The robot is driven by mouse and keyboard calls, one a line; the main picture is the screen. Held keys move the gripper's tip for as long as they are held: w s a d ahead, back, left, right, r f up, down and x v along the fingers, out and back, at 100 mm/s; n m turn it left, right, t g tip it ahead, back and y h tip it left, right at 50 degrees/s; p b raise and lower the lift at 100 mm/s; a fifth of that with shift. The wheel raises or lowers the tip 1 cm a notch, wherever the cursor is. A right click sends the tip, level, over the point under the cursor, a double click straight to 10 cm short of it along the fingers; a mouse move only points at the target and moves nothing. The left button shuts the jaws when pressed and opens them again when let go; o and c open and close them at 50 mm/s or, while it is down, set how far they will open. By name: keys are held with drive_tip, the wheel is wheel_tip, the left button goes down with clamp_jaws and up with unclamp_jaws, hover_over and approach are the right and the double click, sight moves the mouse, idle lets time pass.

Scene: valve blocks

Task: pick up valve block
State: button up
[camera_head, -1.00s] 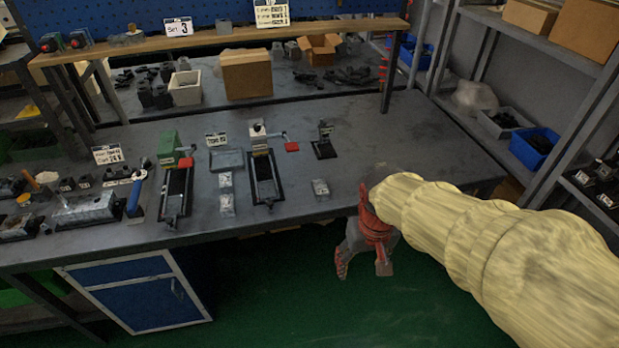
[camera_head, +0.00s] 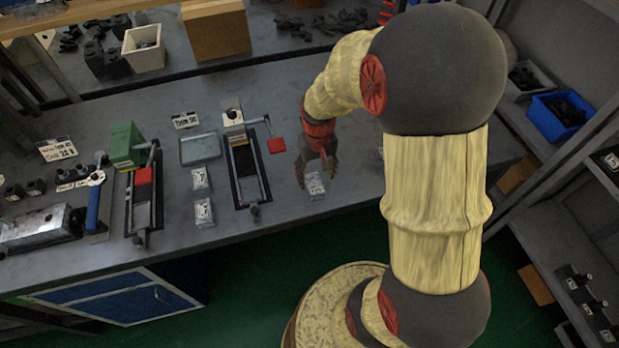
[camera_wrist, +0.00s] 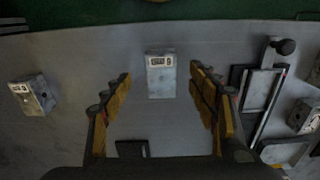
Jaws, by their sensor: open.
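A small pale grey valve block (camera_head: 315,186) lies on the bench right of the clamp fixture, with a label reading 9 in the wrist view (camera_wrist: 161,82). My gripper (camera_head: 315,175) points down over it. In the wrist view my gripper (camera_wrist: 160,80) is open, with the block between the two fingertips in the picture and a gap on each side. I cannot tell how high the fingertips are above it. Two more blocks (camera_head: 200,179) and (camera_head: 204,212) lie left of the fixture. Another labelled block (camera_wrist: 33,95) lies at the left in the wrist view.
The clamp fixture (camera_head: 247,172) with a red pad stands left of my gripper. A green-ended fixture (camera_head: 140,195) and a shallow tray (camera_head: 200,148) are further left. A dark piece (camera_wrist: 132,149) lies low in the wrist view. The bench's front edge is close to the block.

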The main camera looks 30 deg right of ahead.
sight(315, 187)
wheel_tip(315, 187, down, 7)
drive_tip(key=b, duration=0.3)
drive_tip(key=shift+a+f, duration=0.1)
drive_tip(key=shift+c, duration=0.4)
clamp_jaws()
idle(0.4)
